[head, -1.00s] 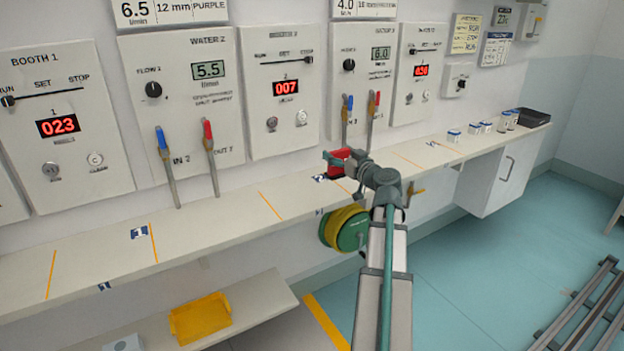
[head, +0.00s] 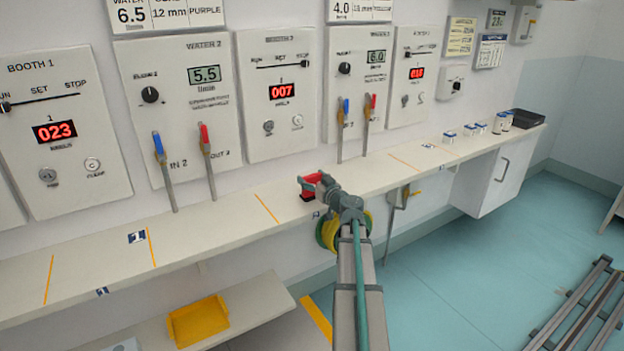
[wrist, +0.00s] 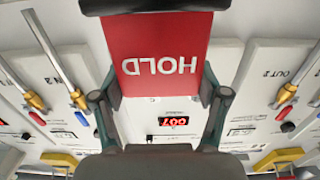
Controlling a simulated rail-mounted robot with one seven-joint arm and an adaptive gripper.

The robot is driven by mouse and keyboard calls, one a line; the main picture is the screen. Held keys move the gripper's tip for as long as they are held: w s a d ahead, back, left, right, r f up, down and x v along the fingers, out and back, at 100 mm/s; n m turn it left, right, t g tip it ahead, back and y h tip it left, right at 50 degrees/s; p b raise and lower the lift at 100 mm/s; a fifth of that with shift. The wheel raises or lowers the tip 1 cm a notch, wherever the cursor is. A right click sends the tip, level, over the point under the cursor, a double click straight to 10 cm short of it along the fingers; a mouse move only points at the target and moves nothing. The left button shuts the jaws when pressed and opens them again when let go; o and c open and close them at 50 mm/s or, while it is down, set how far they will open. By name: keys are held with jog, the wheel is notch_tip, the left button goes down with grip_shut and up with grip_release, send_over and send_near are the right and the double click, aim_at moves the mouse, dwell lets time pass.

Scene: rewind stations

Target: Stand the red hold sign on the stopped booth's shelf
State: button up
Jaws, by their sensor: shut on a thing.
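The red hold sign (head: 306,187) is between the fingers of my gripper (head: 318,184), which is shut on it. In the wrist view the red sign (wrist: 170,65) fills the upper middle, its word HOLD upside down, with its dark base (wrist: 155,5) at the top edge. In the head view it is over the front part of the long shelf (head: 222,215), below the middle booth panel (head: 279,100). I cannot tell whether its base touches the shelf. That panel reads 007 and its slider marker appears at the STOP end. Booth 1's panel (head: 65,100) reads 023, marker at RUN.
Orange lines (head: 266,208) divide the shelf. Water taps with blue (head: 158,144) and red handles stand at its back. Small jars (head: 480,128) and a black tray (head: 527,118) are at the far right. A yellow tray (head: 198,320) lies below. A reel (head: 328,230) hangs under the shelf.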

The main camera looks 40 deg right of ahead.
jog(key=shift+f+b, duration=0.3)
jog(key=shift+b, duration=0.05)
jog(key=o, duration=1.2)
jog(key=shift+r+p, duration=0.2)
jog(key=shift+p, duration=0.1)
jog(key=s, duration=0.4)
jog(key=s+a+b, duration=0.1)
jog(key=s, duration=0.3)
jog(key=s+a+b, duration=0.1)
jog(key=s, duration=0.3)
jog(key=shift+w, duration=0.1)
